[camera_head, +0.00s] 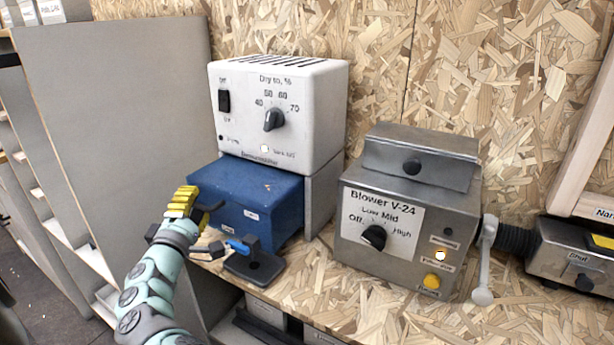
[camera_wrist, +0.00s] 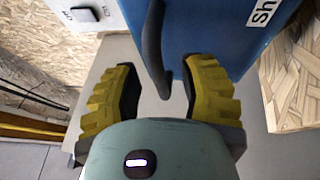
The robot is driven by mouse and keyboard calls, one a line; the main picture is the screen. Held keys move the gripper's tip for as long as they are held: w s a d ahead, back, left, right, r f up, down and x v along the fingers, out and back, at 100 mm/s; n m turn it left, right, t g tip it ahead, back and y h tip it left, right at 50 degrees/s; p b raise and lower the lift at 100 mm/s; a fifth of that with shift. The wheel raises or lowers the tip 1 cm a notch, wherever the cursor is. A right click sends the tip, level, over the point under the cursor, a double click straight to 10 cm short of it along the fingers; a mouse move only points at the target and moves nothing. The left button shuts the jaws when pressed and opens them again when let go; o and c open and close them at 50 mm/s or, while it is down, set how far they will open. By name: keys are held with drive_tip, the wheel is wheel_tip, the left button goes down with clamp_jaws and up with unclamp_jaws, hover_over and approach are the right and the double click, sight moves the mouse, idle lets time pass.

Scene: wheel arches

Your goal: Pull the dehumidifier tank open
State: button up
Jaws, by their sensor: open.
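The dehumidifier (camera_head: 325,100) is a white box with a switch and a dial, on the chipboard bench. Its blue tank (camera_head: 262,190) juts out from under the white housing, with its top face showing. The tank also shows in the wrist view (camera_wrist: 215,30). My gripper (camera_head: 205,207) is at the tank's front left in the head view. In the wrist view my gripper (camera_wrist: 158,82) is open, with yellow fingers on either side of the lower end of the dark handle (camera_wrist: 152,45). Gaps show between handle and fingers. The head view partly hides the handle behind my gripper.
A dark stand with a blue part (camera_head: 250,260) sits close in front of the tank. A grey metal blower (camera_head: 405,265) stands to the right, with a pale lever (camera_head: 486,260) at its side. A grey panel (camera_head: 115,120) rises at the left.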

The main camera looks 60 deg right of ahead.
drive_tip(key=v, duration=1.2)
drive_tip(key=shift+w, duration=0.1)
drive_tip(key=shift+f, duration=0.1)
